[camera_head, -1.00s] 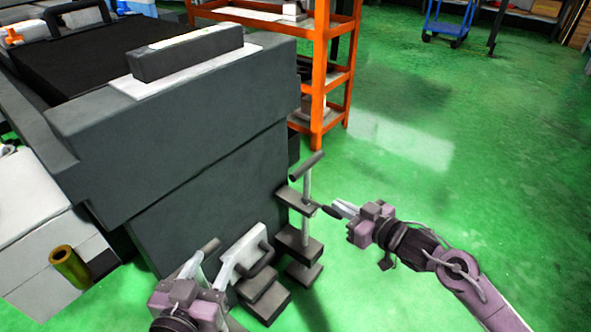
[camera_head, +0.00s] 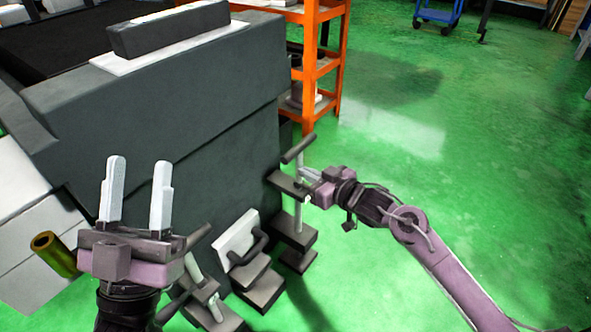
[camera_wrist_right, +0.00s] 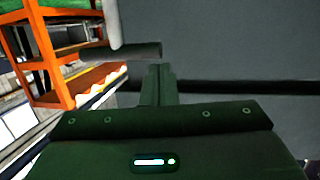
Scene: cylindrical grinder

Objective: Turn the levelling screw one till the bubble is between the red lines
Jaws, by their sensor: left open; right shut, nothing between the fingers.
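A levelling screw with a dark crossbar (camera_head: 298,149) on a pale upright post stands at the machine's near right corner. Its bar also shows in the right wrist view (camera_wrist_right: 120,52). My right gripper (camera_head: 305,172) is shut and empty just right of the post, below the bar; whether it touches is unclear. A second screw handle (camera_head: 200,236) is partly hidden behind my left gripper (camera_head: 138,165), which is open, empty, and raised in front of the machine. A dark level bar (camera_head: 170,28) lies on top of the machine; no bubble or red lines can be made out.
The dark grey machine (camera_head: 190,110) fills the left and centre. Foot blocks (camera_head: 297,232) and a white plate with a dark handle (camera_head: 236,240) stand at its base. An orange shelf (camera_head: 310,75) is behind.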

